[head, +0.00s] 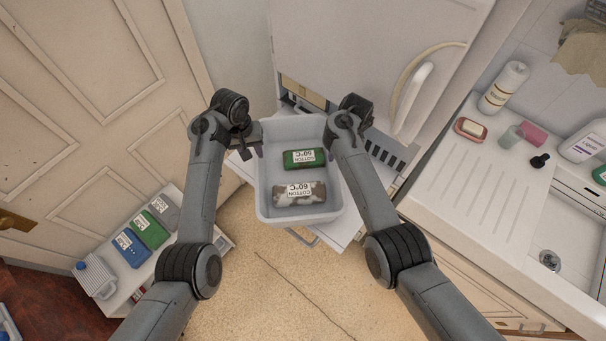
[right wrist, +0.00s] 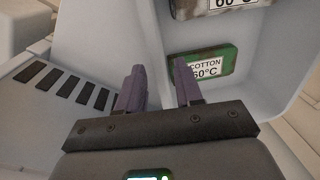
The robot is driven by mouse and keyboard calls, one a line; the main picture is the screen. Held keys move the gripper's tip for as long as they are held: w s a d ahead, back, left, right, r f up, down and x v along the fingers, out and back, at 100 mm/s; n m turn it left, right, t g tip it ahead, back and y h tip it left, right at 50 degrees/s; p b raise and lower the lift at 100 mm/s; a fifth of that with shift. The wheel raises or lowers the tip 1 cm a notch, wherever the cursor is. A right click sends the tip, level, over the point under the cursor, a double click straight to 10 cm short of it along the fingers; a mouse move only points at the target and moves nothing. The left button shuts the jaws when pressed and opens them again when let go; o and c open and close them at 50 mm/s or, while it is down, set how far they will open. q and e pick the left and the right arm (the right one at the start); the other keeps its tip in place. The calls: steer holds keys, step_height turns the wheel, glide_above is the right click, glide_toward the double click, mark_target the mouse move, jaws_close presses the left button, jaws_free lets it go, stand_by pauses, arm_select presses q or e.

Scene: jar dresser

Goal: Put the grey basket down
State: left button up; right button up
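The grey basket (head: 265,201), a pale open tub, is in the middle of the head view. It holds a green packet (head: 304,158) and a brown-and-white packet (head: 300,194), both labelled "COTTON 60°C". My left gripper (head: 254,150) is shut on the basket's left rim. My right gripper is at the right rim, mostly hidden by its arm in the head view. In the right wrist view its fingers (right wrist: 159,85) stand on either side of the basket wall, shut on it. The basket is above a white surface (head: 341,228); whether it touches is hidden.
A white appliance (head: 360,50) with a curved handle stands behind. A counter with a sink and bottles (head: 503,87) is at the right. A low white shelf with several coloured packets (head: 149,229) is at the left, by a door (head: 90,90). The floor (head: 270,290) in front is clear.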

steer(key=shift+d+r, duration=0.15)
steer(key=shift+r, duration=1.2)
